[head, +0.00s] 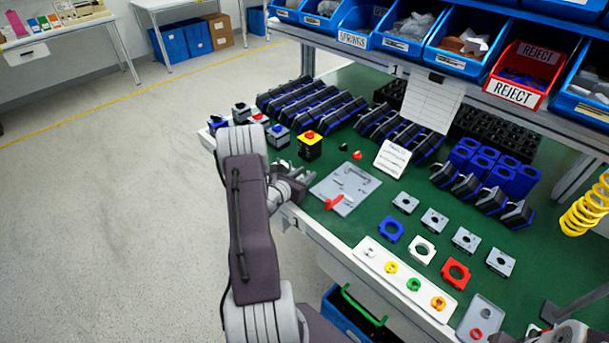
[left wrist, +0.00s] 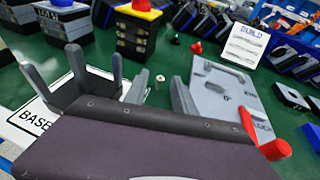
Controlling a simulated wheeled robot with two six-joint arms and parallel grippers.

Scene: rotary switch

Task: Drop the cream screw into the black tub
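A small cream screw (left wrist: 159,82) stands on the green mat in the left wrist view, seen in the gap between the fingers of my left gripper (left wrist: 160,92). The fingers are apart, and I cannot see them touching the screw. In the head view my left gripper (head: 303,180) is low over the table's left edge, just left of the grey plate (head: 346,190); I cannot make out the screw there. No black tub can be clearly told in either view. Part of my right arm shows at the lower right of the head view, its fingertips unclear.
A red-handled part (head: 335,202) lies on the grey plate. A BUILD card (head: 392,158) and several dark blocks are farther back. A white strip (head: 405,278) with coloured rings lies at the front.

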